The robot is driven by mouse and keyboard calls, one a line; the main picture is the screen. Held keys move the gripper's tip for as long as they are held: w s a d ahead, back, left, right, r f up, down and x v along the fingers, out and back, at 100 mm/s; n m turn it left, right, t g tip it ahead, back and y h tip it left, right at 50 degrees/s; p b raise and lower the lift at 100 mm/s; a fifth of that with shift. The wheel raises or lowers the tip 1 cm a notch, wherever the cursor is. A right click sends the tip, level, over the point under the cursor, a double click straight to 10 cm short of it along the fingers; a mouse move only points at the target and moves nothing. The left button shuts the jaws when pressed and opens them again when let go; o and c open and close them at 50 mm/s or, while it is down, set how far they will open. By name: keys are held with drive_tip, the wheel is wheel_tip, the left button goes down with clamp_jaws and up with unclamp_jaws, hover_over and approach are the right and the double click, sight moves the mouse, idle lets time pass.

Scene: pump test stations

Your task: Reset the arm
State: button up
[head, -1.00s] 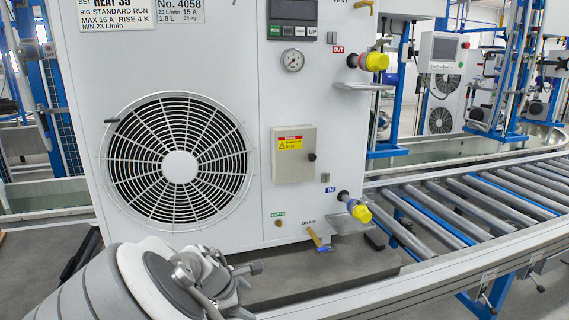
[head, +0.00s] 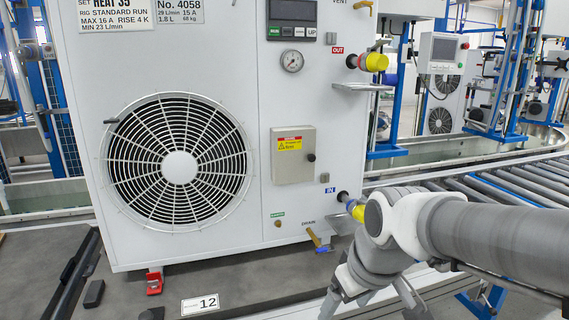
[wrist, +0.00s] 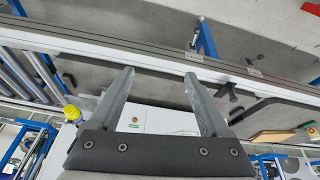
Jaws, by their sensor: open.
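My arm reaches in from the right edge of the head view and bends down in front of the unit's lower right corner. My gripper (wrist: 160,73) shows in the wrist view with its two grey fingers wide apart and nothing between them. The white pump unit (head: 235,70) stands upright on the grey bench, with a large round fan grille (head: 178,166). The wrist view shows part of the unit (wrist: 165,120) behind the fingers.
A yellow-capped OUT port (head: 375,62) sticks out at the unit's right. The IN port's yellow cap (head: 357,211) is partly behind my arm. A roller conveyor (head: 510,185) lies at right.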

drive_tip(key=s+d+r+m+t+h, duration=0.1)
drive_tip(key=s+d+r+m+t, duration=0.25)
drive_tip(key=s, duration=0.55)
wheel_tip(320, 180, up, 16)
drive_tip(key=m+g+p, duration=0.1)
drive_tip(key=g+p, duration=0.1)
drive_tip(key=p, duration=1.5)
drive_tip(key=shift+s+d+r, duration=0.25)
drive_tip(key=shift+m, duration=0.25)
